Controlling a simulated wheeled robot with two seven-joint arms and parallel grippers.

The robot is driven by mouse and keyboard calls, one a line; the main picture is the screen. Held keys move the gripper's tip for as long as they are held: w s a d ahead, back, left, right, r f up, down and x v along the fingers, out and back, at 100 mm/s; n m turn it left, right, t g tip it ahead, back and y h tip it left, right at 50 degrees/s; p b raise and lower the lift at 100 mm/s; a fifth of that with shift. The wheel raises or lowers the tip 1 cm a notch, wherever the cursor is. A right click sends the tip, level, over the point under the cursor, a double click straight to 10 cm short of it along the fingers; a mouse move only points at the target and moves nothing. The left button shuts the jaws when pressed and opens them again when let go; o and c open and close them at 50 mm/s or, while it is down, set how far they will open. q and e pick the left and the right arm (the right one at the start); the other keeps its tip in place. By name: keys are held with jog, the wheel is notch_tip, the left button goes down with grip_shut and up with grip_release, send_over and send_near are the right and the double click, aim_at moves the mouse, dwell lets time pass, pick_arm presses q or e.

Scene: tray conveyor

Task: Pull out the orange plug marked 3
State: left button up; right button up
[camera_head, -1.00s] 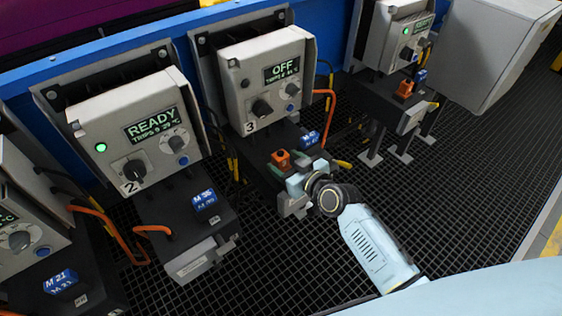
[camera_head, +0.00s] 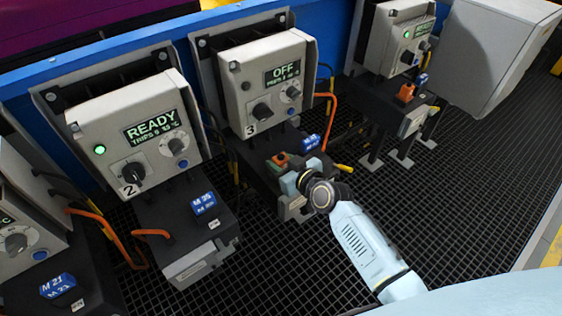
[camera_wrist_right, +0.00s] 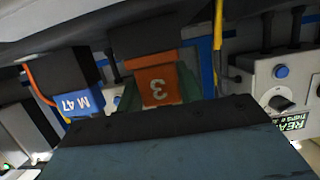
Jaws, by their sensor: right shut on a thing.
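The orange plug marked 3 (camera_wrist_right: 157,88) fills the middle of the right wrist view, its number upside down. It meets a dark housing above it in that view. In the head view the plug (camera_head: 281,160) is small and partly hidden at the dark ledge below unit 3. My right gripper (camera_head: 284,165) reaches it from the lower right. Its green pads lie on both sides of the plug, and the right gripper (camera_wrist_right: 158,95) is shut on it. I cannot tell how deep the plug sits. My left gripper is not in view.
Control box 3 (camera_head: 240,88) reads OFF. A blue tag, M 47 (camera_wrist_right: 88,101), sits close beside the plug. Control box 2 (camera_head: 108,125) reads READY. Another orange plug (camera_head: 405,92) is at the unit further right. Dark grating (camera_head: 440,215) lies open at the right.

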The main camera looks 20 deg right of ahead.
aim_at(285, 162)
jog(key=shift+r, duration=0.15)
jog(key=shift+r+p, duration=1.3)
jog(key=shift+p, duration=0.15)
jog(key=shift+s, duration=0.1)
jog(key=shift+s+d+p, duration=0.3)
jog(key=shift+s, duration=0.5)
jog(key=shift+s+d+p, duration=0.25)
jog(key=shift+s, duration=0.5)
jog(key=shift+s+d+p, duration=0.3)
jog(key=shift+s, duration=0.5)
jog(key=shift+s+d+p, duration=0.2)
jog(key=shift+s+d, duration=0.1)
jog(key=shift+s, duration=0.45)
jog(key=shift+s+d+p, duration=0.25)
jog(key=shift+s, duration=0.5)
jog(key=shift+s+d+p, duration=0.2)
jog(key=shift+s+d, duration=0.1)
jog(key=shift+s, duration=0.45)
